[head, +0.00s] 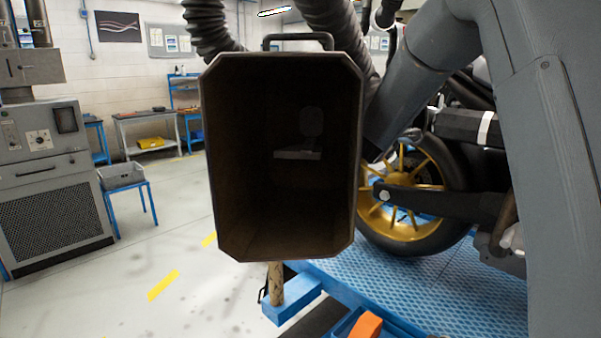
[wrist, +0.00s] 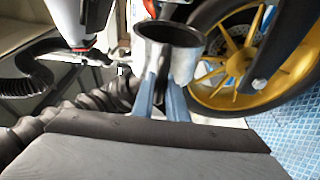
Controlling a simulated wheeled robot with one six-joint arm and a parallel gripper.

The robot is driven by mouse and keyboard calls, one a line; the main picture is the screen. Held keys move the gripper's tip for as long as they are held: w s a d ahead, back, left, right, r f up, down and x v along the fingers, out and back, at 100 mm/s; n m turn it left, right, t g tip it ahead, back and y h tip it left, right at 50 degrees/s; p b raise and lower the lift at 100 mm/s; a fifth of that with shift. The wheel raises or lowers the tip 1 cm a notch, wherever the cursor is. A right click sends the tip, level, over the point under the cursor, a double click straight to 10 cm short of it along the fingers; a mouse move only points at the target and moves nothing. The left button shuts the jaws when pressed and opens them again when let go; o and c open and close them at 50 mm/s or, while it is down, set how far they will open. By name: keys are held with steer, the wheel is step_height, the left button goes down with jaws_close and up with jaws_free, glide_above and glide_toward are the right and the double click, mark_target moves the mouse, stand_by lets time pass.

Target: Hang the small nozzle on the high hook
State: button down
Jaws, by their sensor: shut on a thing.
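The small nozzle (wrist: 184,66) is a round metal cup with a dark rim and open mouth, seen in the wrist view. My gripper (wrist: 164,88) has its two blue-grey fingers shut on it, below the mouth. The nozzle is close to the motorcycle's rear wheel in that view. In the head view a big box-shaped nozzle (head: 208,160) with a dark opening fills the middle and hides my gripper and the small nozzle. I cannot make out the high hook in either view.
The motorcycle's gold rear wheel (head: 399,222) stands on a blue lift platform (head: 425,290). Ribbed hoses (head: 212,30) hang at the top and also show in the wrist view (wrist: 68,110). A grey cabinet (head: 55,190) stands left; open floor (head: 120,285) lies between.

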steer(key=s+a+r+p, duration=0.3)
steer(key=s+a, duration=0.3)
steer(key=a, duration=0.1)
steer(key=shift+s, duration=0.4)
stand_by(1.3)
steer(key=shift+a, duration=0.1)
